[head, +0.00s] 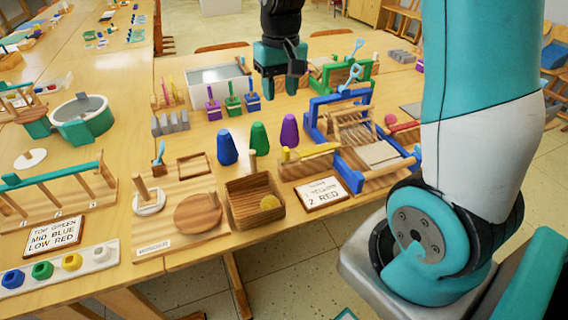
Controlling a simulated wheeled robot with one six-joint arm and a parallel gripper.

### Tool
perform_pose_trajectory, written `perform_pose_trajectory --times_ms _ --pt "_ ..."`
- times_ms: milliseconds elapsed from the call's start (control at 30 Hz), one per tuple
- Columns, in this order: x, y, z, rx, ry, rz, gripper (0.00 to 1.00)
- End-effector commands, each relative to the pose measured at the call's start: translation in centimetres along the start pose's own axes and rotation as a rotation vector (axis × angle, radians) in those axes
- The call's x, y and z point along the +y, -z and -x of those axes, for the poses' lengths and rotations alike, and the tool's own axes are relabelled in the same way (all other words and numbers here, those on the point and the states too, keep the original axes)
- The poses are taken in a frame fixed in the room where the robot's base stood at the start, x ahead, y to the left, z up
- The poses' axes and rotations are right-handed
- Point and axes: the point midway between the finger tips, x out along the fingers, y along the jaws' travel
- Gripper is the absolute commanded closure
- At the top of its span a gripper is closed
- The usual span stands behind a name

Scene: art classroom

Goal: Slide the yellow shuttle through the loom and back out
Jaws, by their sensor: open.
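The loom (336,124) is a blue frame with wooden bars, right of centre on the long table. My gripper (279,86) hangs behind and left of the loom, above the table, pointing down. Its jaws are open, with nothing seen between them. It is well apart from the shuttle.
A red-ended piece (399,122) lies right of the loom. A sign (322,191) reading "YELLOW" and "2 RED" lies in front. Blue, green and purple cones (259,138) stand left of the loom. A wooden box (254,201) and a green frame (346,76) are also near.

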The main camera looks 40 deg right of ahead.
Motion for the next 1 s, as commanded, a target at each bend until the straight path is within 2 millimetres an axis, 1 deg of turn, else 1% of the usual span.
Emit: perform_pose_trajectory --times_ms 33,133,267,700,800,900,1000 --pt "1.3 0.8 -1.3 -0.006 -0.013 -0.04 0.57" --pt "2.3 1.3 -2.1 -0.012 -0.026 -0.072 0.57" --pt "2.3 1.3 -3.8 -0.014 -0.027 -0.072 0.57" --pt "2.2 1.1 -13.7 -0.015 -0.026 -0.066 0.57" --pt "2.3 1.1 -15.6 -0.014 -0.025 -0.066 0.57" --pt "2.3 1.1 -17.1 -0.013 -0.025 -0.066 0.57" --pt "2.4 1.1 -18.1 -0.011 -0.025 -0.066 0.57"
